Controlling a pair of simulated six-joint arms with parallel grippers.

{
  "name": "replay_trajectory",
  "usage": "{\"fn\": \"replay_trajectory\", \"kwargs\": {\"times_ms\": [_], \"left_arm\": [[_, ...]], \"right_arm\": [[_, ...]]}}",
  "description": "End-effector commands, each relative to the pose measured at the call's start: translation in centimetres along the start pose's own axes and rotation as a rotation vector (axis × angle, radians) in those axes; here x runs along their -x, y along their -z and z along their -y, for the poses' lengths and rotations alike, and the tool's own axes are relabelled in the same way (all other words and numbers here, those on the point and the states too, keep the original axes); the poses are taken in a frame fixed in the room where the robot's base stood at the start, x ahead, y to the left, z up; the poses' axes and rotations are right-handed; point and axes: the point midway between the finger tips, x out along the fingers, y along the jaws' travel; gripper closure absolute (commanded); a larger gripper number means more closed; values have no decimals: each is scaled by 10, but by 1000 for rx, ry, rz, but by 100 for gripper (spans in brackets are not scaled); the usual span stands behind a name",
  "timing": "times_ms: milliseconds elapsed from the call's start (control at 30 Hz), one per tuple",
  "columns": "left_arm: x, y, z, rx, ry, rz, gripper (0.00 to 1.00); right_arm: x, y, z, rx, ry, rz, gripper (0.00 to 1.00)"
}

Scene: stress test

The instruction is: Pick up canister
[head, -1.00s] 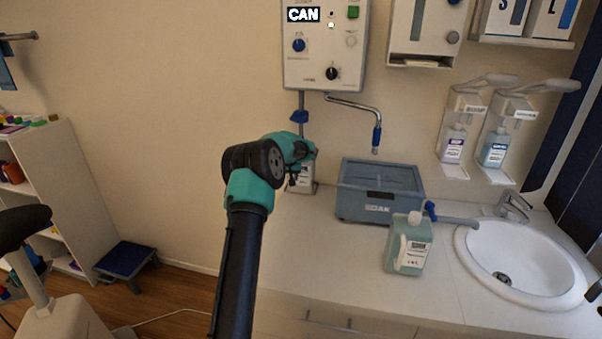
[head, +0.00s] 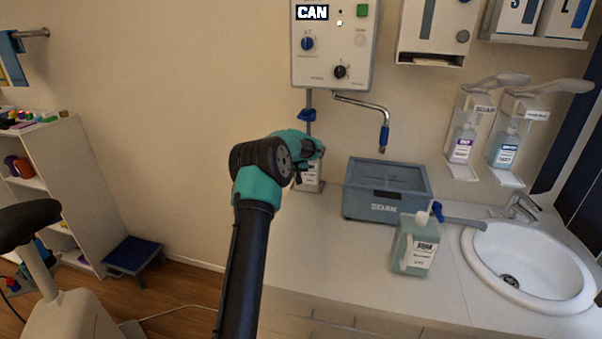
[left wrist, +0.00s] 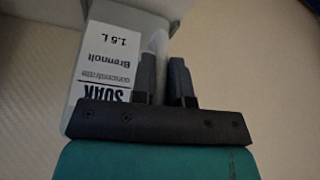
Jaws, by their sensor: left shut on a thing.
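A pale canister (head: 309,180) with a white label stands on the counter against the wall, below the wall unit marked CAN. Its upper part is hidden behind my left gripper (head: 312,150). In the left wrist view the same canister (left wrist: 105,55) shows its label, reading SOAK and 1.5 L, upside down. My left gripper (left wrist: 166,75) is shut there on a narrow pale part of it, which looks like the handle. A second, greenish canister (head: 416,246) labelled SOAK stands at the counter front. My right gripper is not in view.
A grey SOAK box (head: 386,208) stands right of the held canister. A metal pipe (head: 365,104) hangs above the counter. A round sink (head: 560,262) and dispensers (head: 463,145) are at the right. The front left counter is clear apart from my arm.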

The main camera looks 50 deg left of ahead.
Motion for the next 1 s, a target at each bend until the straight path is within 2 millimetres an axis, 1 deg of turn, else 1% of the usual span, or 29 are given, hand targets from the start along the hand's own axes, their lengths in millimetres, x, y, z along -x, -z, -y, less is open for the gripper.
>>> {"fn": "replay_trajectory", "kwargs": {"times_ms": [167,467,533,767,867,1000], "left_arm": [[8,4,0,0,-1,-4,100],[35,15,0,1,-3,-3,100],[35,10,0,0,-1,1,100],[43,-5,-2,0,-2,0,100],[48,-15,-3,0,-1,0,100],[58,-34,-5,-2,-2,0,100]], "right_arm": [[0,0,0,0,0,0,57],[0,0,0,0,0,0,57],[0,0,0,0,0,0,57],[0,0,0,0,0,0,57],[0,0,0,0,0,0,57],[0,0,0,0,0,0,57]]}}
